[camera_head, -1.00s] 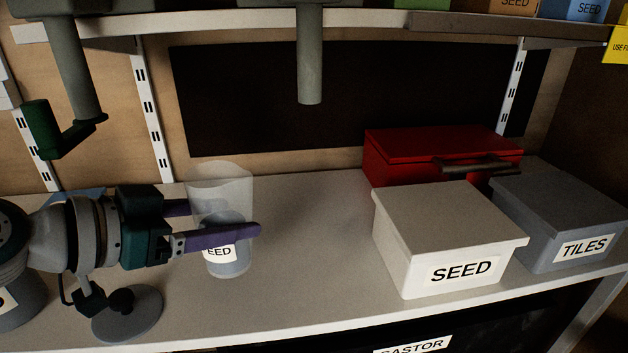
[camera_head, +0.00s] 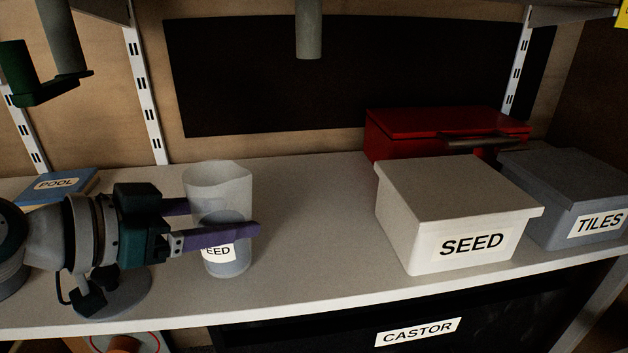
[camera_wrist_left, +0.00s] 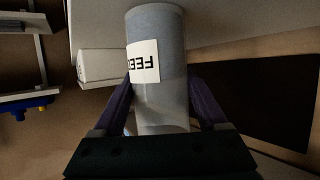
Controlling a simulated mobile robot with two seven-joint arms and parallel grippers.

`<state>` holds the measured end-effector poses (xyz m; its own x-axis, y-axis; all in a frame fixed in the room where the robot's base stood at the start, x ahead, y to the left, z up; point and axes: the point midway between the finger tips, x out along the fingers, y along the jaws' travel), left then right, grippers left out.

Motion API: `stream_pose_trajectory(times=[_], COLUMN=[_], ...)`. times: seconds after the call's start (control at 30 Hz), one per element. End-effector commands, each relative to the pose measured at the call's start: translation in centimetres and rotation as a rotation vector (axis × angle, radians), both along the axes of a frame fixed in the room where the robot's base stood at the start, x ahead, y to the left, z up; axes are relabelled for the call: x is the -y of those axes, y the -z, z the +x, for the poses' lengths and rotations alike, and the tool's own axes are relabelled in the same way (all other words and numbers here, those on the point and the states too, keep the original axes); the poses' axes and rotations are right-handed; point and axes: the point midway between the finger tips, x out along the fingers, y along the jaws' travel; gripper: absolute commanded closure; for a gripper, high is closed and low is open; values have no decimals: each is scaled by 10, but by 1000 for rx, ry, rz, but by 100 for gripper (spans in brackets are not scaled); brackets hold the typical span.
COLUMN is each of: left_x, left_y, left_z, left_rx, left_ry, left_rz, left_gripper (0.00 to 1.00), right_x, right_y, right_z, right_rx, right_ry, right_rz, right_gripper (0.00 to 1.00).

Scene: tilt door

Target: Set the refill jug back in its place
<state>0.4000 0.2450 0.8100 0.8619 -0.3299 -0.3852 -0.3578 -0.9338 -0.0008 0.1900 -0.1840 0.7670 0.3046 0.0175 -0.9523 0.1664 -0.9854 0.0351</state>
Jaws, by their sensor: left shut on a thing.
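The refill jug (camera_head: 218,188) is a translucent, open-topped container with grey contents in its lower part and a white label, partly hidden, ending in "EED". My left gripper (camera_head: 226,214) comes in from the left with its purple fingers closed around the jug's middle. The jug is upright. I cannot tell whether its base touches the grey shelf (camera_head: 310,220). In the left wrist view the jug (camera_wrist_left: 160,105) sits between both fingers (camera_wrist_left: 162,92), its label reading "FEED". My right gripper is not in view.
A white SEED box (camera_head: 450,195), a grey TILES box (camera_head: 565,190) and a red case (camera_head: 440,128) stand on the right. A blue POOL item (camera_head: 56,184) lies at left. The shelf between jug and SEED box is clear. A CASTOR label (camera_head: 418,332) is below the front edge.

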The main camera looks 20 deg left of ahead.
Motion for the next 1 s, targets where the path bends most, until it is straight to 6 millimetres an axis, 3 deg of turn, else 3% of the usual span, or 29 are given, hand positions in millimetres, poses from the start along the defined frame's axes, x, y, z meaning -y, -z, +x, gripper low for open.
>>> stream_pose_trajectory(times=[0.5, 0.53, 0.73, 1.0], left_x=[0, 0, 0, 0], left_y=[7, 7, 7, 8], left_z=[0, 0, 0, -1], left_rx=[3, 3, 2, -2], left_ry=[0, 0, 0, 1], left_rz=[-1, -1, -1, -1], left_gripper=[100, 24, 1, 0], right_x=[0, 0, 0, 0], right_y=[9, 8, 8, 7], right_z=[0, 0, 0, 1], right_rx=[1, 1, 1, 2], right_ry=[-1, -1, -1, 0], right_rz=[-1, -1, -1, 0], right_gripper=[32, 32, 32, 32])
